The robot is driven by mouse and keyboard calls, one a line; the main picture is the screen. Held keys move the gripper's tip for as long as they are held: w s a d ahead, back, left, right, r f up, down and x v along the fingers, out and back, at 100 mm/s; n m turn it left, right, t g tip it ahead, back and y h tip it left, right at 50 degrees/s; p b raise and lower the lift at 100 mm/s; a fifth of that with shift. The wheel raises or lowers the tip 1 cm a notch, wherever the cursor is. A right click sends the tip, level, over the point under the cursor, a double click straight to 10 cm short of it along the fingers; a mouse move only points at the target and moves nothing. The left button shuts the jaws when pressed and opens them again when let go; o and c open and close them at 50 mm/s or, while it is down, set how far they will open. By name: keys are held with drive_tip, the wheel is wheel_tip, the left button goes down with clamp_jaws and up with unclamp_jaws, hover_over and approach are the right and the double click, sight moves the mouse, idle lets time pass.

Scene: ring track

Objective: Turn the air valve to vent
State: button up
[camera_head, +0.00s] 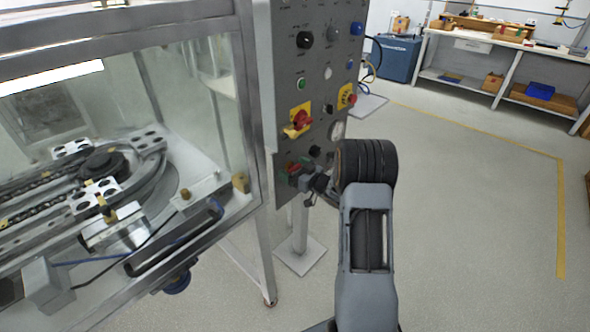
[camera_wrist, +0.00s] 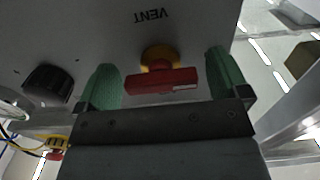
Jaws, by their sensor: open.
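The air valve shows in the wrist view as a red bar handle (camera_wrist: 162,81) on a yellow hub (camera_wrist: 160,56), mounted on a grey panel. The handle lies roughly level across the picture. The word VENT appears upside down above the hub. My gripper (camera_wrist: 163,84) is open, with one green finger on each side of the handle. Gaps show between the handle and both fingers, the right one a little wider. In the head view my gripper (camera_head: 297,171) is at the lower part of the control panel (camera_head: 325,75), where the valve is mostly hidden.
A black knob (camera_wrist: 47,82) sits beside the valve. Higher on the panel are red handles on yellow plates (camera_head: 298,120), knobs and a gauge. A glazed machine enclosure (camera_head: 255,90) stands left of the panel. Open floor lies to the right, with a workbench (camera_head: 510,45) behind.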

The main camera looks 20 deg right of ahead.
drive_tip(key=shift+d, duration=0.1)
drive_tip(key=c, duration=0.9)
drive_tip(key=shift+c, duration=0.2)
drive_tip(key=shift+f+n+b, duration=0.1)
drive_tip(key=shift+n+b, duration=0.2)
drive_tip(key=shift+b, duration=0.15)
drive_tip(key=n+b, duration=0.2)
drive_tip(key=b, duration=0.2)
drive_tip(key=shift+f+n, duration=0.2)
drive_tip(key=shift+n, duration=0.2)
drive_tip(key=n+b, duration=0.5)
drive_tip(key=b, duration=0.1)
drive_tip(key=shift+n+b, duration=0.3)
drive_tip(key=shift+b, duration=0.05)
drive_tip(key=n+b, duration=0.5)
drive_tip(key=b, duration=0.1)
drive_tip(key=n+b, duration=0.4)
drive_tip(key=shift+r, duration=0.25)
